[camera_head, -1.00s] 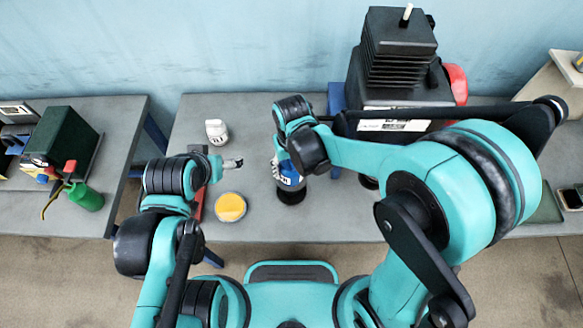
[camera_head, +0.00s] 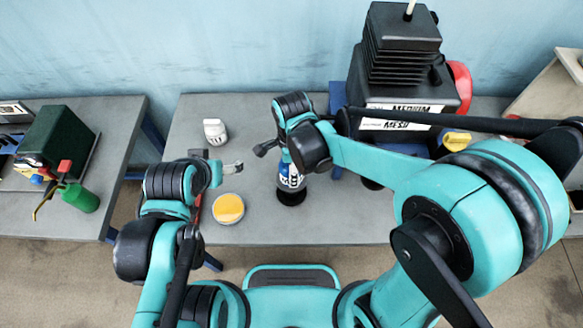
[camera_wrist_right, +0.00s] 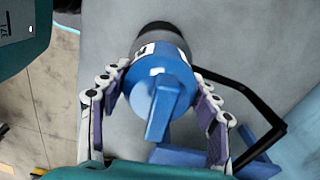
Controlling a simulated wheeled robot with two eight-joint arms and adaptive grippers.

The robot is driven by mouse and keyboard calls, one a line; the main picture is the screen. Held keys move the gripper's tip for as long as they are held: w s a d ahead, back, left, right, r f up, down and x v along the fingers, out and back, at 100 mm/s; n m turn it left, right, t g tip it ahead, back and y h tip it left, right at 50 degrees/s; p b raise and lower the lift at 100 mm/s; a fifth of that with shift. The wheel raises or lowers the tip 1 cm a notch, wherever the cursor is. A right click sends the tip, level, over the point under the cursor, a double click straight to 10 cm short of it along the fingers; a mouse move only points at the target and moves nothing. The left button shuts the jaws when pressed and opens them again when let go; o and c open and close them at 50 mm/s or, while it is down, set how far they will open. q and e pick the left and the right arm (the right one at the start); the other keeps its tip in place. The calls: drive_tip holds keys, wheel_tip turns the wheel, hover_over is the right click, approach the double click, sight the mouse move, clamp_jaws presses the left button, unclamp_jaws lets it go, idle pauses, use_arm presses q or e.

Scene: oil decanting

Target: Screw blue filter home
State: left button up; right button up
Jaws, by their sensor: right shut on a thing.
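The blue filter (camera_head: 291,179) stands on the bench with white markings on its side and a black round part (camera_head: 291,197) at its bottom. In the right wrist view the filter (camera_wrist_right: 160,88) shows a raised blue bar across its top. My right gripper (camera_wrist_right: 163,82) has a finger on each side of the filter and is shut on it. In the head view my right wrist hides most of that grip. My left gripper (camera_head: 232,169) is left of the filter, above the bench and apart from it; its finger gap is too small to read.
A large black machine with bellows (camera_head: 402,60) stands at the back right. The front bench middle is bare.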

drive_tip(key=shift+m, duration=1.2)
drive_tip(key=o, duration=1.1)
wheel_tip(320, 180, up, 6)
drive_tip(key=p, duration=0.4)
drive_tip(key=shift+r+p, duration=0.1)
drive_tip(key=shift+p, duration=0.2)
